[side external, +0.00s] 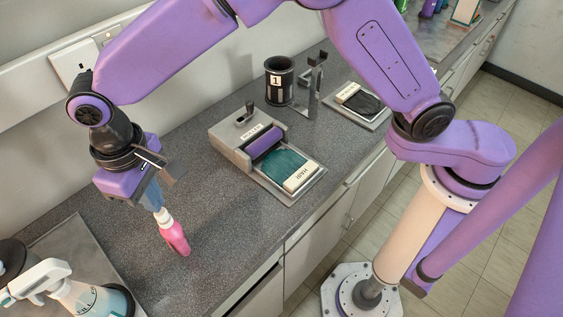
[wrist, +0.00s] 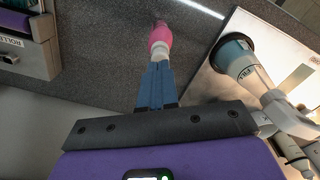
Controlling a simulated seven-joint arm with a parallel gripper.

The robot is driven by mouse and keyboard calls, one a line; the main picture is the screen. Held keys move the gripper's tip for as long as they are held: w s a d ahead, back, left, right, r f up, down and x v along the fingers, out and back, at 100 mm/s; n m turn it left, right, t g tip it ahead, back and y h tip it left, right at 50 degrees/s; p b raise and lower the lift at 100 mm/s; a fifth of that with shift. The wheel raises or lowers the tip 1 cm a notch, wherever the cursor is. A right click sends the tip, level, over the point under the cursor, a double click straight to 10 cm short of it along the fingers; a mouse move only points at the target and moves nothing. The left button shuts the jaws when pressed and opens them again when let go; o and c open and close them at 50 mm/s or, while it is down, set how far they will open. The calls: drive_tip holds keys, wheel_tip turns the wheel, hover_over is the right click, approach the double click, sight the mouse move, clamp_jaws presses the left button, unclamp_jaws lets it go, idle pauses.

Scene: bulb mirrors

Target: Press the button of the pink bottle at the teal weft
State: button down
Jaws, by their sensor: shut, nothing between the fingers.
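The pink bottle (side external: 176,238) with a white top (side external: 163,217) is on the grey speckled counter, left of the teal weft and apart from it. The teal weft (side external: 284,165) lies flat in front of a purple roller, under a cream labelled block. My gripper (side external: 157,207) is shut, its blue fingertips at the bottle's white top. I cannot tell whether they touch it. In the wrist view the closed fingers (wrist: 158,66) line up with the white top, with the pink body (wrist: 160,38) beyond. The button itself is hidden behind the fingertips.
A white spray bottle (side external: 85,298) stands on a grey board at the lower left. The roller device (side external: 232,140), a black numbered cup (side external: 280,82) and a metal stand (side external: 314,85) are farther back. Counter around the pink bottle is clear. The wall runs close behind my wrist.

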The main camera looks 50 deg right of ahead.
drive_tip(key=shift+r, duration=0.1)
wheel_tip(320, 180, up, 6)
drive_tip(key=shift+f, duration=0.1)
idle(0.5)
drive_tip(key=s+d+n, duration=0.2)
drive_tip(key=s+d, duration=0.4)
drive_tip(key=d, duration=0.7)
drive_tip(key=s+d+f+n, duration=0.1)
drive_tip(key=s+d+n, duration=0.1)
drive_tip(key=s+d, duration=0.5)
drive_tip(key=s+d+n, duration=0.2)
drive_tip(key=s+d, duration=0.4)
drive_tip(key=d, duration=1.3)
drive_tip(key=shift+s+f+n, duration=0.15)
drive_tip(key=shift+f+n, duration=0.1)
drive_tip(key=shift+n, duration=0.05)
